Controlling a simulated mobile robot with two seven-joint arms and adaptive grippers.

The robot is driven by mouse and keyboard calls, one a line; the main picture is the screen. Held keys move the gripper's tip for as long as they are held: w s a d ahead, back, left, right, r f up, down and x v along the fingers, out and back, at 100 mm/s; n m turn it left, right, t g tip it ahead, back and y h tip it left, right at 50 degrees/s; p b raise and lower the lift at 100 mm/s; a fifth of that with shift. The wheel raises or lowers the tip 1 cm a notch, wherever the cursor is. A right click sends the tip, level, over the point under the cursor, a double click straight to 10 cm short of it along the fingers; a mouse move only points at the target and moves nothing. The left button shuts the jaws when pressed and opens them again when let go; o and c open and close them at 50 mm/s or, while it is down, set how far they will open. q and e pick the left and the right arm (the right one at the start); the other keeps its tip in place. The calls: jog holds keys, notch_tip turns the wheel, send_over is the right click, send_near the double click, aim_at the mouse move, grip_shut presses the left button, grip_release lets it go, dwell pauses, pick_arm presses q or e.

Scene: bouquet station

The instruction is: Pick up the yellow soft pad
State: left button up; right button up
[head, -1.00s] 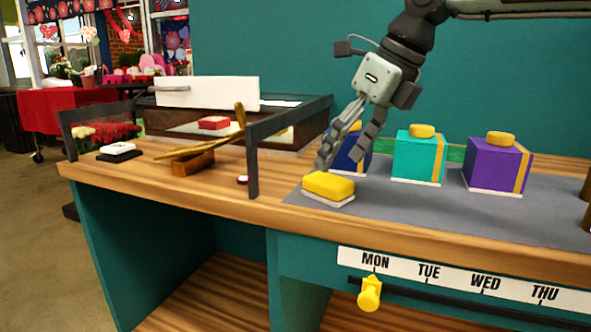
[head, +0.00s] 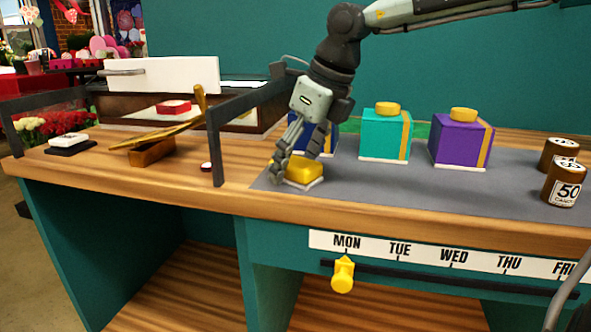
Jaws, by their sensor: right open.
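The yellow soft pad (head: 304,170) lies on a thin white base at the left front corner of the grey mat (head: 400,194). My right gripper (head: 293,170) is open and lowered over the pad from above, with one finger at the pad's left side and the other near its back right. I cannot tell whether the fingers touch the pad. The finger on the left covers part of the pad's left end. My left gripper is not in view.
Teal (head: 386,135), purple (head: 460,140) and partly hidden blue (head: 318,142) boxes stand behind the pad. Brown cans (head: 564,186) stand at the right. A dark rail (head: 216,145) rises left of the mat. The mat's front middle is clear.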

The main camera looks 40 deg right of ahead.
aim_at(296, 161)
jog(key=shift+c, duration=0.3)
jog(key=c, duration=1.2)
jog(key=shift+o, duration=0.2)
notch_tip(296, 161, up, 10)
jog(key=shift+f, duration=0.2)
jog(key=shift+r, duration=0.25)
